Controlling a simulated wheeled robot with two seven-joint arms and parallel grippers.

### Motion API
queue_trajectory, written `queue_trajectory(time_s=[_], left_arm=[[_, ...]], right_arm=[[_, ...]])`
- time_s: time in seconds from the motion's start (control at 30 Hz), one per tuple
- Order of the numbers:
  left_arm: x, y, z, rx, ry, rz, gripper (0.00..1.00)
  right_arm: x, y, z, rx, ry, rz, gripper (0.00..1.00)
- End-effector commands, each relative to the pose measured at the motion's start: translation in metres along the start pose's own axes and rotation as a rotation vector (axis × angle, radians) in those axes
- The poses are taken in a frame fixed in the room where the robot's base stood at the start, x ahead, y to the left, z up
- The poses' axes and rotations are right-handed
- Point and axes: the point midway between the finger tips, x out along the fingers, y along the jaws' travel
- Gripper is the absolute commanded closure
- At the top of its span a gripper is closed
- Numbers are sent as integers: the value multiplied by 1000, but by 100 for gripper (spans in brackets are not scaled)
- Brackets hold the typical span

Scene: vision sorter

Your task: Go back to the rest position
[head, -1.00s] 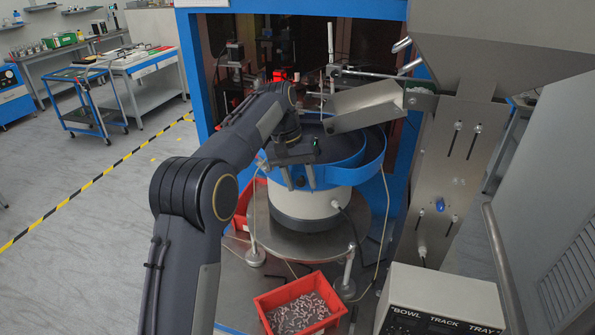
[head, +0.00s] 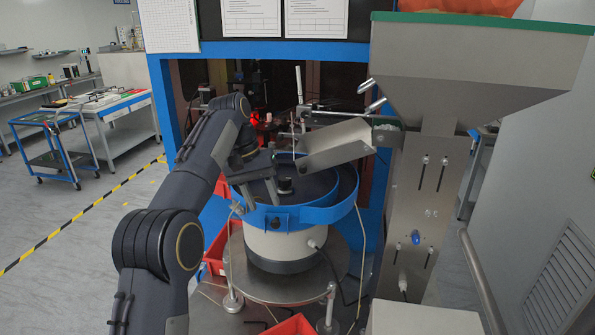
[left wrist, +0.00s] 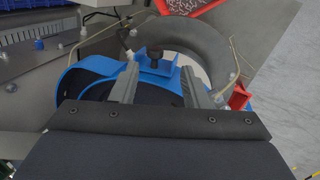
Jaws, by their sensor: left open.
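My left gripper (head: 259,190) is over the left part of the blue feeder bowl (head: 318,214) in the head view. In the left wrist view its two fingers (left wrist: 162,86) are spread apart with nothing between them. The blue bowl rim (left wrist: 72,80) and a blue bracket with a black knob (left wrist: 156,60) show beyond the fingers. I cannot tell how far the fingers are above the bowl. My right gripper is not in view.
A metal chute (head: 340,146) leans over the bowl from the right, close to my gripper. A steel hopper (head: 465,70) stands at right. A red bin (head: 293,326) is cut off at the bottom edge. Open floor (head: 75,225) lies at left.

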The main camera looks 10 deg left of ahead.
Motion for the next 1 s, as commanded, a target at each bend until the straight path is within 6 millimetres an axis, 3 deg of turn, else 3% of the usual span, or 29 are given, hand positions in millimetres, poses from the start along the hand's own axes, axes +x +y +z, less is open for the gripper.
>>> queue_trajectory(time_s=[0.17, 0.23, 0.47, 0.57, 0.7, 0.8, 1.0], left_arm=[[-23, -37, 40, -36, 69, 71, 58], [-28, -51, 65, -43, 104, 101, 58], [-12, -79, 163, -40, 227, 163, 58], [10, -84, 210, -27, 283, 173, 58], [55, -88, 273, -3, 362, 168, 58], [90, -89, 310, 14, 413, 154, 58], [140, -90, 349, 35, 474, 127, 58]], right_arm=[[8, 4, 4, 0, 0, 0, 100], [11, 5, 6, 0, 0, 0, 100], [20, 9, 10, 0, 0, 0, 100], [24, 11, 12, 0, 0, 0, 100], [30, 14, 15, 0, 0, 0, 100], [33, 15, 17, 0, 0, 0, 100], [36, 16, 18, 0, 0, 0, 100]])
